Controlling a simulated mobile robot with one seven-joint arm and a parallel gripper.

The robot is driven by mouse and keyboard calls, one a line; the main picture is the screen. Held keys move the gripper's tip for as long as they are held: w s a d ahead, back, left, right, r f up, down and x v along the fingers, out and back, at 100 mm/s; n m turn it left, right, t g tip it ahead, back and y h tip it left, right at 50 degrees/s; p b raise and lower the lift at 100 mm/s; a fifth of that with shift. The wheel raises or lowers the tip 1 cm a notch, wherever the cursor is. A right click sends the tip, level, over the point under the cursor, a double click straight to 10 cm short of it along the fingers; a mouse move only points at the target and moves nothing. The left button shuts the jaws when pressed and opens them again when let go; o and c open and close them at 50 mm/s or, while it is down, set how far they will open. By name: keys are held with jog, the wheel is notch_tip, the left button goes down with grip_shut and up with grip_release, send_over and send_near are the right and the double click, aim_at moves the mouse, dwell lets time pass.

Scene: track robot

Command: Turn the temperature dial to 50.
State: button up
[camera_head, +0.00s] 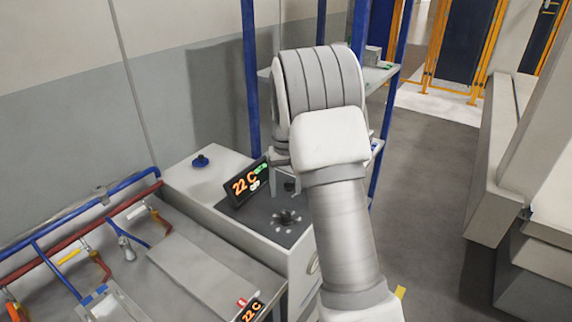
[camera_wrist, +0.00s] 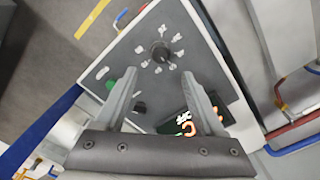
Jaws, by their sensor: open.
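The temperature dial (camera_head: 286,217) is a small dark knob on a dark panel on top of a light grey cabinet, with pale marks around it. In the wrist view the dial (camera_wrist: 160,53) sits just beyond the fingertips, between them sideways; the marks are too small to read surely. A black display (camera_head: 248,184) beside it shows 22 C in orange. My gripper (camera_wrist: 159,78) is open and empty, with its fingers pointing toward the panel and apart from the dial. In the head view my arm hides most of the gripper.
A second dark knob (camera_wrist: 140,108) and a green button (camera_wrist: 110,86) are on the panel. Another display (camera_head: 252,310) reads 22 C lower down. A blue-posted rack (camera_head: 250,75) stands behind the cabinet. Red and blue pipes (camera_head: 75,222) run at the left. Floor at the right is clear.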

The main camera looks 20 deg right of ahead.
notch_tip(320, 180, up, 8)
jog(key=shift+r, duration=0.1)
dwell(0.5)
jog(key=s+a+r+n+t, duration=0.1)
jog(key=s+a+r, duration=0.2)
jog(key=s+r, duration=0.3)
jog(key=s+a+r+t, duration=0.2)
jog(key=s+a+r, duration=0.2)
jog(key=s, duration=0.3)
jog(key=s+a+t, duration=0.1)
jog(key=s+a, duration=0.1)
jog(key=s, duration=0.6)
jog(key=s+a+f+n+t, duration=0.1)
jog(key=s+a, duration=0.1)
jog(key=s, duration=0.7)
jog(key=shift+a+f+t, duration=0.15)
jog(key=shift+f+t, duration=0.15)
jog(key=shift+s, duration=0.1)
